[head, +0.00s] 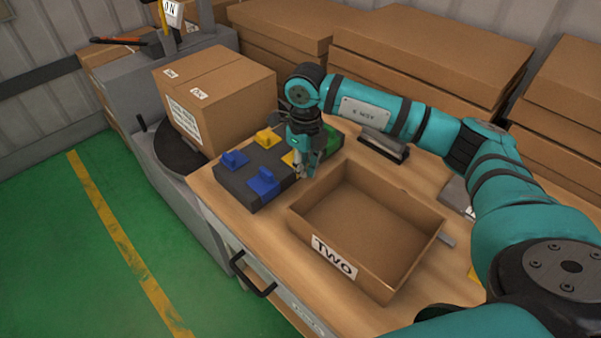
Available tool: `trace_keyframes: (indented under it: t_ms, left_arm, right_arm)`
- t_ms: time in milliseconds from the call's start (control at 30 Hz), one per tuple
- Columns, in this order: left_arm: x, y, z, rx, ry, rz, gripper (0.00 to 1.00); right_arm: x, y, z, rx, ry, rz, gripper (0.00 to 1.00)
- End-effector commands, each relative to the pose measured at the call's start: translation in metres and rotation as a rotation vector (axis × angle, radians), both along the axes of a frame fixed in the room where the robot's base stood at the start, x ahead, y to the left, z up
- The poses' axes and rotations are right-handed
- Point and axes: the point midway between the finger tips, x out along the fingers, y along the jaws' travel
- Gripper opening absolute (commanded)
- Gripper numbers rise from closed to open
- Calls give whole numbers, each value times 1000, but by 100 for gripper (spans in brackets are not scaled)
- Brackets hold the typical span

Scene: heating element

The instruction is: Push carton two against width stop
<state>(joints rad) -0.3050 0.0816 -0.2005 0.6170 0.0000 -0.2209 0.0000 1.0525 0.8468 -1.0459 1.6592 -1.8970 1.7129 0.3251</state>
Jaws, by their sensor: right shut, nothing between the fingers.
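Carton two (333,257) is an open, empty brown box with a "TWO" label on its front wall, standing on the wooden table. My right gripper (304,172) points down at the carton's far left corner, beside the dark block with coloured pieces. It is shut with nothing in it; I cannot tell whether it touches the carton. I cannot tell which part is the width stop. My left gripper is out of view.
The dark block (240,190) with blue, yellow and green pieces sits left of the carton. A closed labelled carton (235,100) stands behind it on a round dark plate. Stacked cartons (430,50) line the back. Bare tabletop (245,222) shows in front of the block.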

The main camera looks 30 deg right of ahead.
Motion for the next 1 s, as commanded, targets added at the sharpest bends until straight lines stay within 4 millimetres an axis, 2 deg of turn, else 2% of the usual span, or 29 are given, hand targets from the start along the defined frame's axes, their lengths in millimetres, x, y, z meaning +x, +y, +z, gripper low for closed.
trace_keyframes:
  t_ms: [33, 167, 300, 433, 633, 1000]
  left_arm:
    - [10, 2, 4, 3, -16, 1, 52]
    - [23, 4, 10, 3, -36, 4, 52]
    - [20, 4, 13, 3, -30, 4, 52]
    - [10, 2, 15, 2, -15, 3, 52]
    - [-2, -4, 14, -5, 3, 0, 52]
    - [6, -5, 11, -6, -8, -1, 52]
  right_arm:
    - [-2, 0, -9, -1, 6, 1, 0]
    - [-2, 0, -33, 0, 6, 2, 0]
    - [-2, 0, -58, -1, 6, 2, 0]
    - [-1, 0, -73, 0, 4, 2, 0]
    - [0, 0, -83, 0, 1, 4, 0]
    - [-4, -2, -85, -1, 2, 4, 0]
